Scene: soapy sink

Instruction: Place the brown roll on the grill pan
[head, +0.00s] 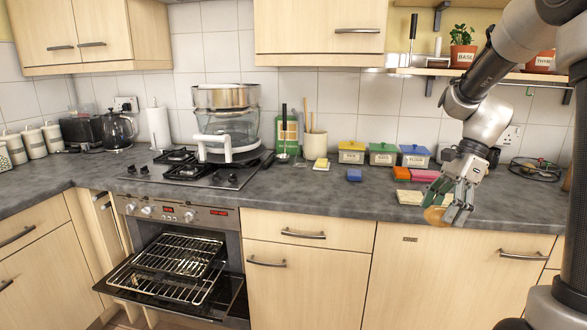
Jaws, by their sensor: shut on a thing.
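My gripper (447,207) is at the right, over the front edge of the worktop, shut on a round brown roll (434,216). The fingers hide part of the roll. The oven (176,213) at lower left stands open, with its door folded down. Wire racks (178,252) sit in the opening and extend out over the door. A dark pan-like surface (235,302) shows under and beside the racks; I cannot tell whether this is the grill pan or the door. The roll is far to the right of the racks and higher.
The hob (190,172) carries a large steamer-like pot (228,120). Cupboard fronts (305,290) stand between oven and arm. The space before them looks free.

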